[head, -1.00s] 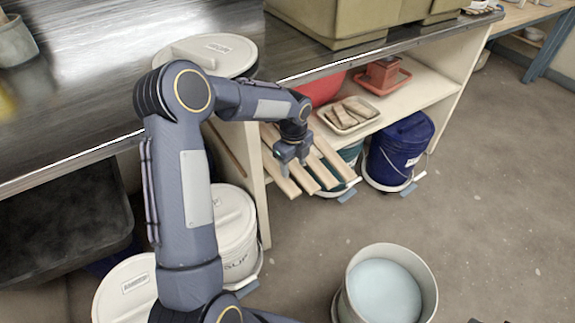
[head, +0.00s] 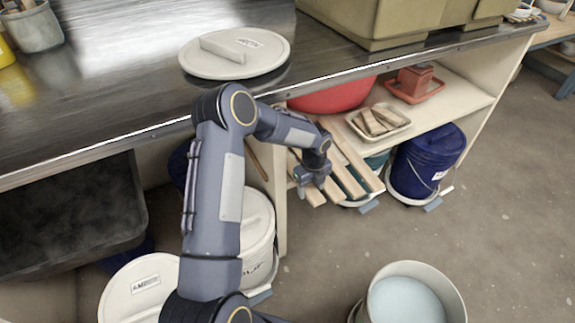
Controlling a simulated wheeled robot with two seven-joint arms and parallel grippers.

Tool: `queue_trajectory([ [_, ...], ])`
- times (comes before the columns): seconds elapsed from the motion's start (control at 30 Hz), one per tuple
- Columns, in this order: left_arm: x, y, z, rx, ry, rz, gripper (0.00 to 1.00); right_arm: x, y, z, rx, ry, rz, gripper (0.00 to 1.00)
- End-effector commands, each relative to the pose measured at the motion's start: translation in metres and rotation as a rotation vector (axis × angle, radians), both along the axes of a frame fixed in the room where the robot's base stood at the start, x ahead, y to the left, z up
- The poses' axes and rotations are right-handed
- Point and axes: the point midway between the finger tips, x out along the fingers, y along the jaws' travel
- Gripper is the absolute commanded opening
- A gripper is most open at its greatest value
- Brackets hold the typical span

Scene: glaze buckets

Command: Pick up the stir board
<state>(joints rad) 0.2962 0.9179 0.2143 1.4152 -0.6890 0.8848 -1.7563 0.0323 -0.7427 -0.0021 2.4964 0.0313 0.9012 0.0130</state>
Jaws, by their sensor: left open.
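Several flat wooden boards (head: 347,180) lie side by side on the lower shelf, their ends sticking out past its front edge. I cannot tell which is the stir board. A thin wooden stick (head: 257,162) also shows left of the shelf's upright panel. My left gripper (head: 305,191) is open and points down at the leftmost board ends. It hides part of those boards, and I cannot tell whether it touches them. My right gripper is not in view.
A blue bucket (head: 425,160) stands below the shelf, right of the boards. A tray of wooden blocks (head: 379,121) and a red bowl (head: 333,97) sit behind them. A lid (head: 234,55) lies on the counter. A bucket of pale liquid (head: 408,301) stands on the floor in front.

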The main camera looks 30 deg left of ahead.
Motion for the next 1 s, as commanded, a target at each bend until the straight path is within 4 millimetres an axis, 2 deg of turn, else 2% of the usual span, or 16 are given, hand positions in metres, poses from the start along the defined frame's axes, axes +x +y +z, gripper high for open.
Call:
queue_trajectory([
  [0.17,0.0,0.0,0.001,0.0,-0.001,0.001,0.51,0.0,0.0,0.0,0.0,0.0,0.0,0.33],
  [0.4,0.0,0.0,0.001,0.0,-0.001,0.001,0.2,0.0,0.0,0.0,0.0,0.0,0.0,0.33],
  [0.5,0.001,0.0,0.001,0.0,-0.002,0.001,0.1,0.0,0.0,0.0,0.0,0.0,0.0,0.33],
  [0.8,0.002,-0.001,0.005,0.001,-0.003,0.0,0.09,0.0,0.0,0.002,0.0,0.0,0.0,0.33],
  [1.0,0.004,-0.002,0.025,0.001,-0.005,0.001,0.09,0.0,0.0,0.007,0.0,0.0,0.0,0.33],
])
